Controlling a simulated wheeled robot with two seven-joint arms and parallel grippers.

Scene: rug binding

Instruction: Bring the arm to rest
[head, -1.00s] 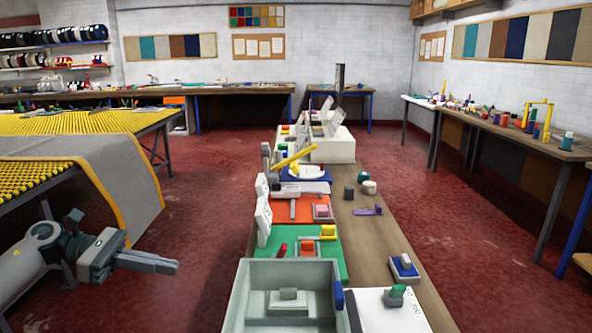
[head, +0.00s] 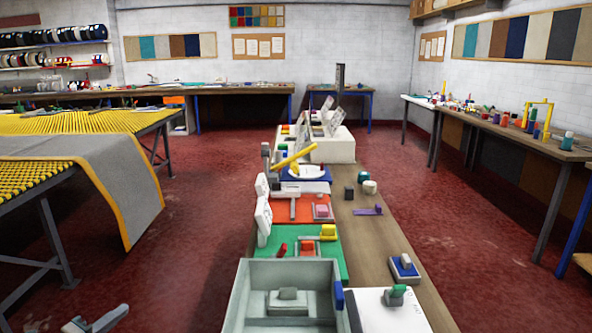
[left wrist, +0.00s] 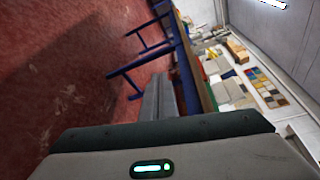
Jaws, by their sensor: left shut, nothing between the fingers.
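My left gripper (head: 104,321) shows at the bottom left of the head view, low over the red floor and left of the workbench. Only its finger ends and a bit of its body are in the picture. The fingers lie together with nothing held. In the left wrist view the closed grey fingers (left wrist: 160,97) point out past the gripper housing, with floor and blue table legs beyond. My right gripper is in neither view.
A long wooden workbench (head: 372,228) runs down the middle, with a grey bin (head: 240,292) at its near end. A yellow-topped table (head: 95,123) with a grey rug (head: 128,185) hanging over its edge stands at the left. Red floor (head: 195,215) lies open between them.

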